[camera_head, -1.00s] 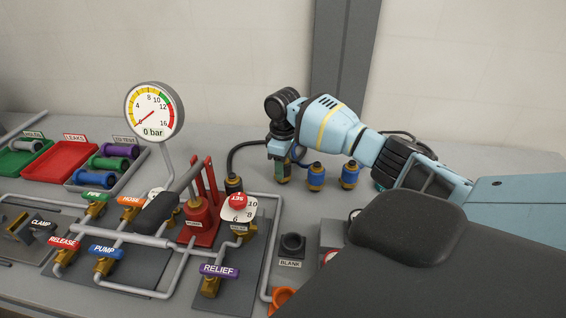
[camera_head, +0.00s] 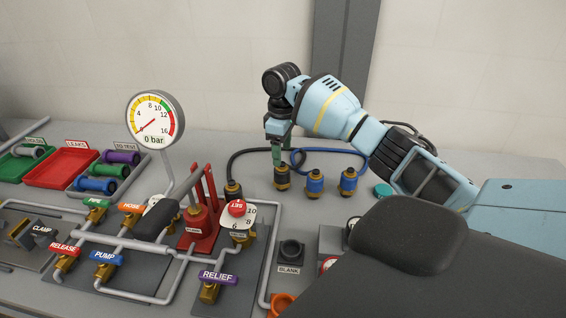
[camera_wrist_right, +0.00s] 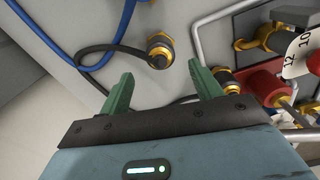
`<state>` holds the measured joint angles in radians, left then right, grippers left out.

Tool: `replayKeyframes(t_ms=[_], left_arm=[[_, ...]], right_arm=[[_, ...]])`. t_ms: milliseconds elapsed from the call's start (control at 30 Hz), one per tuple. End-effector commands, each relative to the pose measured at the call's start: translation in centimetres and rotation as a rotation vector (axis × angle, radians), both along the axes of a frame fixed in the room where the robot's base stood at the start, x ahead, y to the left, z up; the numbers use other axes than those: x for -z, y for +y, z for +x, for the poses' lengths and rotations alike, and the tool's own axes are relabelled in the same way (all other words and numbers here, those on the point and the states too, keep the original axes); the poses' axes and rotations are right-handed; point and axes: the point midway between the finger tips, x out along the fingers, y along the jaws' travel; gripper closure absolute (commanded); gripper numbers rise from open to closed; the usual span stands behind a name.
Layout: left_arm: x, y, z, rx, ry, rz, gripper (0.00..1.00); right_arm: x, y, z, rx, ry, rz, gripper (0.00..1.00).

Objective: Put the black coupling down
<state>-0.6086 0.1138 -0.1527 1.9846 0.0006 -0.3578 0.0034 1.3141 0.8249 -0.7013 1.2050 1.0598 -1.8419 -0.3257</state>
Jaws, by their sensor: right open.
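The black coupling (camera_head: 282,178), with a brass lower body, stands upright at the left end of a row with two blue couplings. It also shows in the right wrist view (camera_wrist_right: 160,50), with a black hose running from it. My right gripper (camera_head: 276,158) is just above it in the head view. In the right wrist view the green fingers of my right gripper (camera_wrist_right: 162,82) are spread apart with nothing between them, and the coupling lies beyond their tips. My left gripper is not in view.
Two blue-banded couplings (camera_head: 315,183) (camera_head: 348,182) stand close to the right, with a blue hose (camera_head: 330,152) behind. A red hand pump (camera_head: 198,222), a pressure gauge (camera_head: 155,118) reading about 0 bar and pipework are on the left. A BLANK fitting (camera_head: 291,250) sits in front.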

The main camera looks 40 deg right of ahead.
Motion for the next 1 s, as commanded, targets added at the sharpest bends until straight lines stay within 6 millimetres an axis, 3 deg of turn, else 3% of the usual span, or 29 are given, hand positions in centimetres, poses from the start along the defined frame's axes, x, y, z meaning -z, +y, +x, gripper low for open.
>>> replayKeyframes(t_ms=[100,300,1000], left_arm=[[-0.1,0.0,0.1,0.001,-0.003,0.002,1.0],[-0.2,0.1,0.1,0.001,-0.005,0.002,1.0],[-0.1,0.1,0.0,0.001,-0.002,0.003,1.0]], right_arm=[[-2.1,0.0,0.1,-0.001,-0.003,0.0,0.36],[-3.7,0.0,0.0,0.0,0.0,0.0,0.36],[-4.0,0.0,0.0,0.0,0.001,0.0,0.36]])
